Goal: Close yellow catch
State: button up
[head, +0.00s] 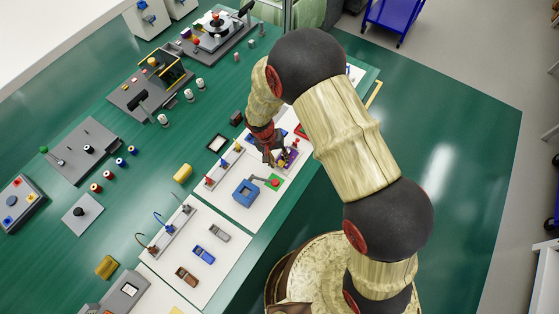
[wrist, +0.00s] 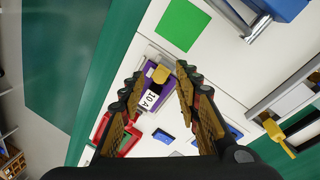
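A purple block (wrist: 156,88) with a white "10 A" label lies on the white board in the wrist view. A small yellow piece (wrist: 161,74), which looks like the yellow catch, stands out at its far end. Its exact angle is hard to tell. My gripper (wrist: 161,82) is open, with its two fingers apart on either side of the block and the yellow piece. I cannot tell whether either finger touches them. In the head view my gripper (head: 271,157) points down beside the purple block (head: 290,158), which it partly hides.
A blue device (head: 247,192) and a green square (head: 273,182) are close by on the board. A red tray (wrist: 127,138) and small blue parts are near the fingers. A rail with coloured knobs (head: 222,167) stands to the left. Several other fixtures cover the green table.

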jog(key=shift+d+f, duration=0.2)
jog(key=shift+f, duration=0.5)
jog(key=c, duration=0.4)
grip_shut()
